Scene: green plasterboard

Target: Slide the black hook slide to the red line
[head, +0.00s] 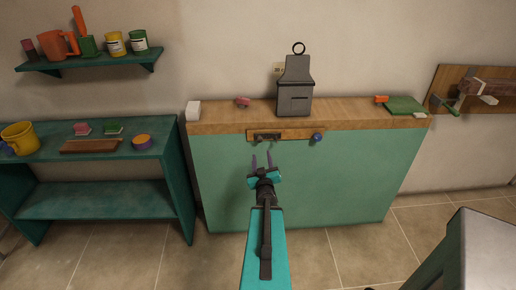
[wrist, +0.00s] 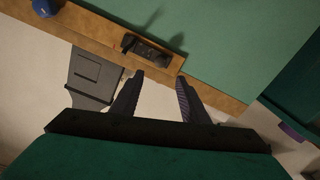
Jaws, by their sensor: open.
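The black hook slide (head: 267,136) sits on a wooden strip (head: 295,134) on the green front of the counter, toward the strip's left end. In the wrist view the black slide (wrist: 147,48) lies just beyond my fingertips. My gripper (head: 262,156) is open and empty, with its two dark purple fingers pointing toward the slide from below it in the head view. In the wrist view the gripper (wrist: 160,77) shows a gap between its fingers, apart from the slide.
A blue knob (head: 318,137) is at the strip's right end. On the wooden countertop (head: 347,112) stand a grey metal box (head: 295,90), a white block (head: 193,111) and a green board (head: 405,105). A green shelf unit (head: 120,200) stands left; a grey table (head: 490,250) is front right.

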